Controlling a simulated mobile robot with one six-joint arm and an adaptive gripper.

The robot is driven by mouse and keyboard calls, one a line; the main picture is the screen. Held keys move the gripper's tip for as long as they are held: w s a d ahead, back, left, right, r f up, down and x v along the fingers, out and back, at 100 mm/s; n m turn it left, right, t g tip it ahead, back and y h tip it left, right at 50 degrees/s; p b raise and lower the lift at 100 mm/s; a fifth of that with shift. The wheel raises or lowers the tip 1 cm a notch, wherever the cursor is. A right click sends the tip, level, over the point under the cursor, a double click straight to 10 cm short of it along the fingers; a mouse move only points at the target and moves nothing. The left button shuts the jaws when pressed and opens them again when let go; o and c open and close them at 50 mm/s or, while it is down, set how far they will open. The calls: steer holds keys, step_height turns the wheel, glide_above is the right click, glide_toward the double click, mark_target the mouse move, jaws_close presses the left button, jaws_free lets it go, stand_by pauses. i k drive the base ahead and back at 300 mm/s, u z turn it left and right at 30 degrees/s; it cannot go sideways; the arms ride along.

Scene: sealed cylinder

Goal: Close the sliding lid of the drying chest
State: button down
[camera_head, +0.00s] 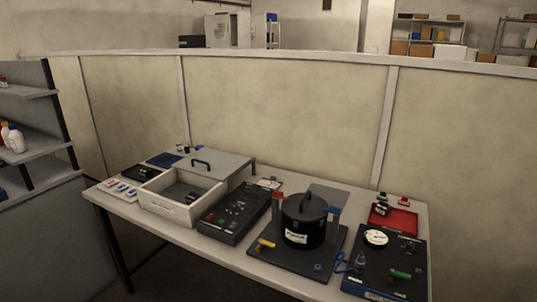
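The drying chest is a white open-topped box (163,207) on the left part of the table. Its flat grey lid (225,164) with a dark arch handle (201,163) is slid toward the back right. The front part of the chest stands open, and a small dark object (193,196) shows inside. The lid's far end reaches past the chest, near a dark upright post (253,167). My gripper is not in view.
A dark control box (233,212) stands close right of the chest. Further right are a black lidded pot (303,222) on a dark base, a red tray (401,221) and a dark equipment panel (385,262). Small coloured items lie left of the chest. A partition wall runs behind.

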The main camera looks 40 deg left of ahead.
mark_target(211, 163)
steer(key=z, duration=0.2)
steer(key=k, duration=1.2)
steer(key=u, duration=1.4)
steer(key=i, duration=0.6)
steer(key=u, duration=0.05)
